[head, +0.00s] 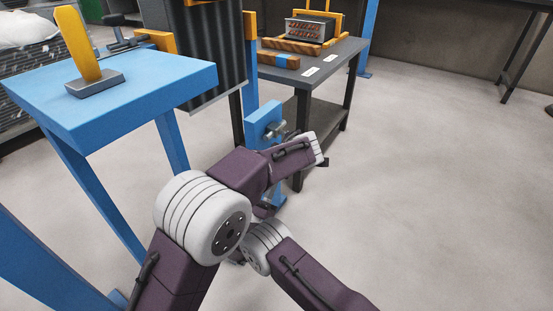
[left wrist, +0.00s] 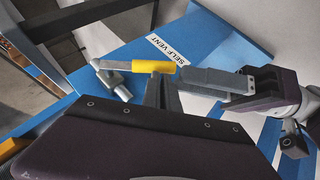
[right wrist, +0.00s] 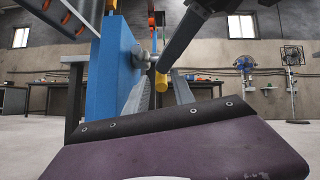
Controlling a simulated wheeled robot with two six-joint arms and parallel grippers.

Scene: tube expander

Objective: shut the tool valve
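The tool valve has a grey metal body (left wrist: 116,82) and a yellow handle (left wrist: 155,66), beside a "SELF VENT" label on a blue panel in the left wrist view. In the right wrist view the yellow handle (right wrist: 162,81) hangs down from the valve on the blue post. My left gripper (left wrist: 163,90) has its dark fingers close together, with no clear gap, right against or just below the handle; contact is unclear. My right gripper (right wrist: 161,90) has its fingers apart around the handle's lower end, not visibly clamped. In the head view my arms hide most of the valve (head: 273,130).
A blue table (head: 150,80) with a yellow lever (head: 78,45) on a grey base stands at left. A dark workbench (head: 320,75) with a wooden-framed box (head: 308,28) is behind. The floor on the right is clear.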

